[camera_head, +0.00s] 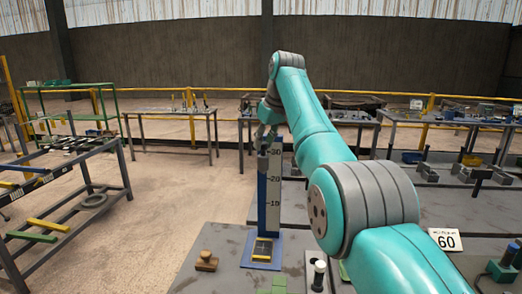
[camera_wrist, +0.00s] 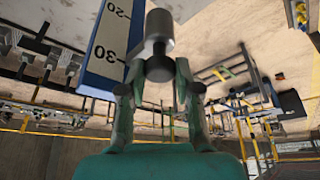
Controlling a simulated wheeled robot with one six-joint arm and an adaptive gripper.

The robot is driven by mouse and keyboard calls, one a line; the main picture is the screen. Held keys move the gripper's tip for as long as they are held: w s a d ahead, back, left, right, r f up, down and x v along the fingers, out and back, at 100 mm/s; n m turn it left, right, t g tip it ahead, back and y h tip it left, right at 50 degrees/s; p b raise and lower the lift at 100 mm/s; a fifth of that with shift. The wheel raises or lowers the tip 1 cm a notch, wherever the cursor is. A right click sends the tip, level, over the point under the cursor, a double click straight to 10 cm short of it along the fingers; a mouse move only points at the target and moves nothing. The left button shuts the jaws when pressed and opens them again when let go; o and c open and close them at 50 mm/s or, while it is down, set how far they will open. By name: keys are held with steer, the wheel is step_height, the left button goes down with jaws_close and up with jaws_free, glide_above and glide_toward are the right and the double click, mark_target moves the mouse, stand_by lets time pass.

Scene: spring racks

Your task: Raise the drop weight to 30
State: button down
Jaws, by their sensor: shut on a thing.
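The scale also shows upside down in the wrist view (camera_wrist: 113,35). The drop weight (camera_wrist: 158,28) is a dark grey cylinder with a rounded end. My gripper (camera_wrist: 158,78) is shut on that end, one finger on each side. In the head view my gripper (camera_head: 266,135) is at the top of the board, by the 30 mark. The weight's exact level against the marks is unclear.
A brown wooden block (camera_head: 207,261) and green pieces (camera_head: 278,284) lie near the tester's base. A dark rack (camera_head: 75,190) is at the left. My arm hides part of the table behind the tester.

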steer(key=shift+r, duration=0.15)
steer(key=c, duration=0.8)
jaws_free()
steer(key=shift+c, duration=0.2)
steer(key=v, duration=1.2)
steer(key=shift+a, duration=0.1)
